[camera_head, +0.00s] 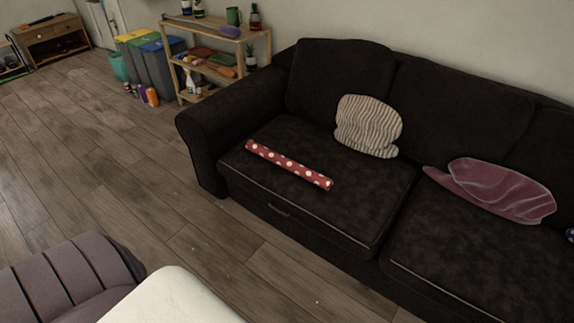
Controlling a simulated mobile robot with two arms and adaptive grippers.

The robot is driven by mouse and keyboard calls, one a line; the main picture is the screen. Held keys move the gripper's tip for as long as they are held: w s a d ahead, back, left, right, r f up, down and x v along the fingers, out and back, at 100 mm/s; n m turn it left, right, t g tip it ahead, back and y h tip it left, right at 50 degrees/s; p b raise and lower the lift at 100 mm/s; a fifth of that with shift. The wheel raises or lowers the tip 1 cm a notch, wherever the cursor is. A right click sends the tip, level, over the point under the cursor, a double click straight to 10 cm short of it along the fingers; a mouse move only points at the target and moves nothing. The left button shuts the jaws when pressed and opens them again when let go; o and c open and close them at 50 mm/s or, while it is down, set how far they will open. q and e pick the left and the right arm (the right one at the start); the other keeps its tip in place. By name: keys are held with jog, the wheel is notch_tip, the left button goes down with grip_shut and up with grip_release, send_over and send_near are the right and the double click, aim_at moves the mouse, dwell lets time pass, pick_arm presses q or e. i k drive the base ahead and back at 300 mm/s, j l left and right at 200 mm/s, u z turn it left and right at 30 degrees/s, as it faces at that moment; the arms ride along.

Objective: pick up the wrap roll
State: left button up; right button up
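The wrap roll (289,166) is a long red tube with white dots. It lies flat and slantwise on the left seat cushion of the black sofa (315,215), near the front of the seat. Its whole length is visible and nothing covers it. Neither of my grippers shows in the head view.
A striped pillow (368,126) lies behind the roll, and a dark pink pillow (495,190) is on the right seat. A wooden shelf (218,31) and bins (158,69) stand beyond the sofa. A grey padded seat (70,285) is at bottom left. Wooden floor (130,180) before the sofa is clear.

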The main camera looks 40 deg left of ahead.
aim_at(315, 178)
jog(key=i+j+u, duration=0.2)
jog(key=i+j, duration=0.25)
jog(key=i+j+u, duration=0.25)
jog(key=i+j, duration=0.15)
jog(key=i+j+u, duration=0.2)
jog(key=i, duration=0.35)
jog(key=j, duration=0.1)
